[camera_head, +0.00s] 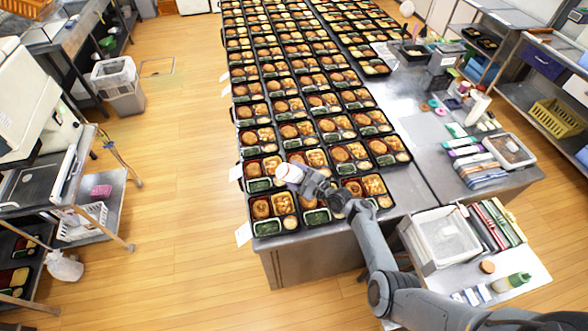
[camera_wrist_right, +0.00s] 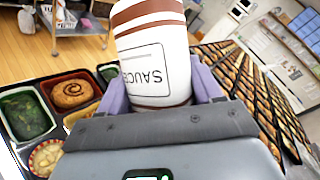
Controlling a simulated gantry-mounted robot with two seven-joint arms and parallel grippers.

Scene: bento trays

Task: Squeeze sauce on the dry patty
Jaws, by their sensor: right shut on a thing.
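My right gripper (camera_head: 304,180) is shut on a white sauce bottle (camera_head: 288,173) above the near end of the bento rows. In the right wrist view the bottle (camera_wrist_right: 150,60) is white with brown bands and an upside-down SAUCE label, held between purple-grey fingers. A patty (camera_wrist_right: 72,93) with a dark spiral on top sits in a tray to the left of the bottle. In the head view, front-row patties show at the left (camera_head: 261,208) and at the right (camera_head: 353,188). The middle front tray is partly hidden by my gripper. I cannot tell which patty is dry. My left gripper is out of view.
Several rows of filled black trays (camera_head: 249,226) cover the steel table (camera_head: 404,190). The wooden floor to the left is mostly open.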

